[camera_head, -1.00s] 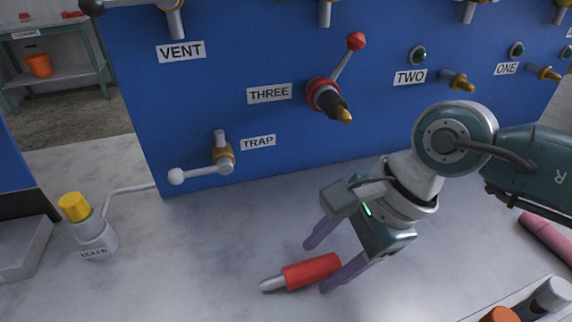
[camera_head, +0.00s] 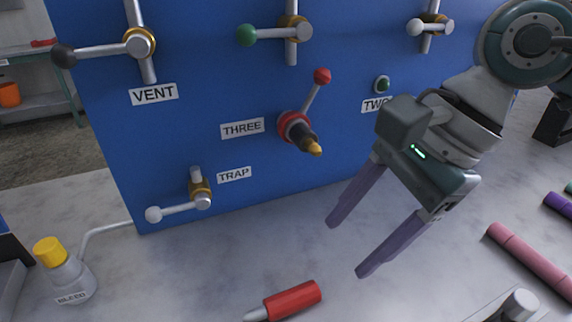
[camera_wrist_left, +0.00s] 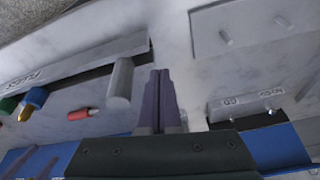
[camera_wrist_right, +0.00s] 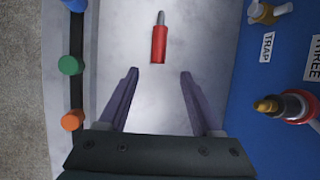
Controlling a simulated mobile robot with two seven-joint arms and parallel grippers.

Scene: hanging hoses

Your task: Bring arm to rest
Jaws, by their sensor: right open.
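My right gripper (camera_head: 347,247) is open and empty, tilted downward above the bench in front of the blue panel. Its two purple fingers also show wide apart in the right wrist view (camera_wrist_right: 159,72). A red-handled piece with a grey tip (camera_head: 292,299) lies on the bench below and to the left of that gripper, apart from it. In the right wrist view the red piece (camera_wrist_right: 158,42) lies beyond the fingertips. My left gripper (camera_wrist_left: 160,95) shows only in the left wrist view, its fingers together with nothing seen between them.
The blue panel (camera_head: 240,180) carries valves, labels and a red-collared port THREE (camera_head: 297,130). A BLEED bottle with yellow cap (camera_head: 63,270) stands at left. A pink cylinder (camera_head: 530,255) lies at right. The bench between bottle and red piece is clear.

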